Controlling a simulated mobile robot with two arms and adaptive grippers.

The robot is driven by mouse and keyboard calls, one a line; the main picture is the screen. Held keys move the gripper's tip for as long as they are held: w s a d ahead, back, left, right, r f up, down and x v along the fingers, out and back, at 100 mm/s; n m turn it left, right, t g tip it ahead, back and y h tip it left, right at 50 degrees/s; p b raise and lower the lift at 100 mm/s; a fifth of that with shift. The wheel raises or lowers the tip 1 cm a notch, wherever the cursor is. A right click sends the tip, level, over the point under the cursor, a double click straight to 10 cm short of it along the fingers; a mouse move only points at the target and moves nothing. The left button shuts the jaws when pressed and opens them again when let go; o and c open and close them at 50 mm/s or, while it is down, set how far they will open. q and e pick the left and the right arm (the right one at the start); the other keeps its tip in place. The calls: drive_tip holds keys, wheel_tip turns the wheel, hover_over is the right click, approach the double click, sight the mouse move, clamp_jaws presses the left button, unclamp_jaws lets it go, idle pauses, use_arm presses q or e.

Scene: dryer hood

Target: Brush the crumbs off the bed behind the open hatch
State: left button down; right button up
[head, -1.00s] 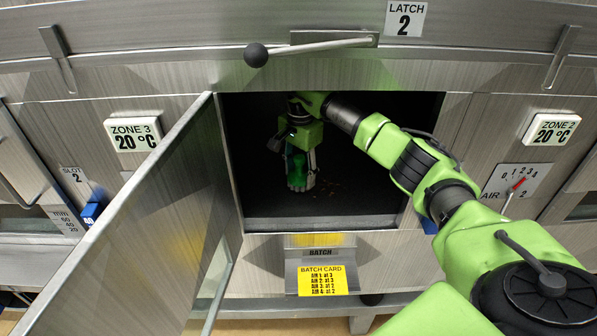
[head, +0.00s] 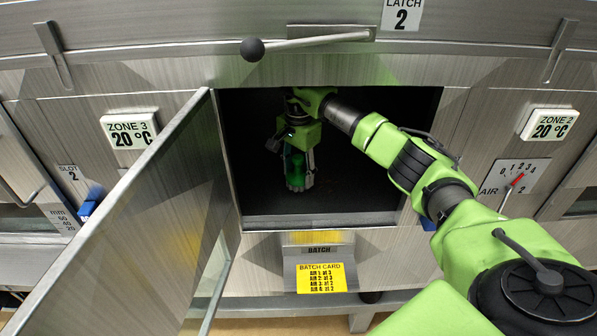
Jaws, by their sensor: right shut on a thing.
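The hatch door (head: 135,215) is swung open to the left of a dark opening. Inside is the dark bed (head: 365,195). My right arm reaches in from the right, and my right gripper (head: 298,182) points down over the bed. It is shut on a green thing (head: 295,165), likely the brush handle; its lower end is hard to make out against the dark bed. I cannot clearly make out crumbs on the bed now. My left gripper is not in view.
A latch lever (head: 310,42) with a black knob is above the opening. The bed's front sill (head: 320,220) is metal. Below it hangs a yellow batch card (head: 321,278). An air slider (head: 509,185) is at the right. The bed right of my gripper is clear.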

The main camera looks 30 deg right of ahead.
drive_tip(key=shift+f+b, duration=0.45)
drive_tip(key=shift+f, duration=0.25)
drive_tip(key=shift+d, duration=0.1)
